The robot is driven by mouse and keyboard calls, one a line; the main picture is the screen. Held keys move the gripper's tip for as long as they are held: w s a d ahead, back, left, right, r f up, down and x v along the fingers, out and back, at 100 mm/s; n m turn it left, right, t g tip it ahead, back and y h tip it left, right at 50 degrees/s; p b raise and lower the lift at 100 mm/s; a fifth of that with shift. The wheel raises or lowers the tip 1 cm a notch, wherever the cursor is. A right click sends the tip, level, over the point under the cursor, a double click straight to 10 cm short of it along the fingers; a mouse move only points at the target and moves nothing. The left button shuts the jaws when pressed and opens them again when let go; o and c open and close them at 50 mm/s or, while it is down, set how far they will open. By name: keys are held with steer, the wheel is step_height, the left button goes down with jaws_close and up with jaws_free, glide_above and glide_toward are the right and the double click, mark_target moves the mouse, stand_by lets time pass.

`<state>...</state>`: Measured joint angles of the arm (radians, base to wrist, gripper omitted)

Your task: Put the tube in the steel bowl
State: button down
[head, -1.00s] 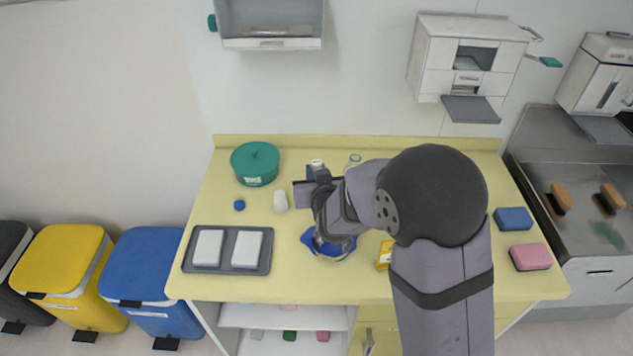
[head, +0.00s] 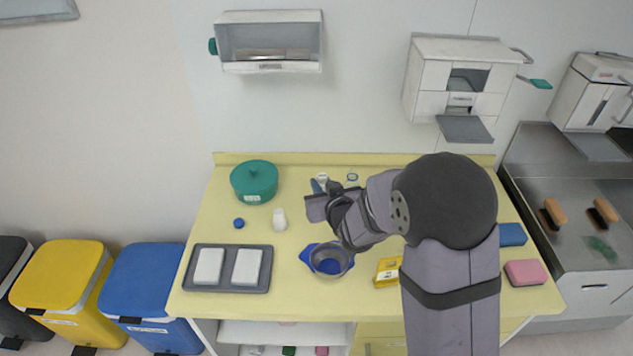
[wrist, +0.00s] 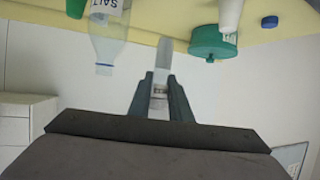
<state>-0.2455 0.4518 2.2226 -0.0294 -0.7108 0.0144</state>
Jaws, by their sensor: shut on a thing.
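My gripper (wrist: 160,98) is shut on the tube (wrist: 161,56), a pale grey piece that sticks out past the fingertips in the wrist view. In the head view my gripper (head: 318,203) is behind the bowl, and I cannot make out the tube surely there. The steel bowl (head: 343,262) is round and grey, with blue showing inside and around it. It stands near the front middle of the table, just in front of my wrist. The bowl is not in the wrist view.
A green lidded pot (head: 254,183), a white bottle (head: 280,221) and a blue cap (head: 239,223) stand at left. A clear salt bottle (wrist: 108,40) is beside the tube in the wrist view. A grey tray (head: 228,288) with white pads and a yellow box (head: 387,272) flank the bowl.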

steer(key=s+d+r+n+g+y+p, duration=0.2)
steer(key=s+n+g+y+p, duration=0.3)
steer(key=s+p, duration=0.7)
steer(key=n+y, duration=0.2)
steer(key=shift+s+r+n, duration=0.4)
steer(key=shift+f, duration=0.2)
step_height(320, 180, down, 11)
steer(key=b, duration=0.9)
steer(key=shift+r, duration=0.2)
steer(key=c, duration=1.5)
jaws_free()
steer(key=shift+c, duration=0.2)
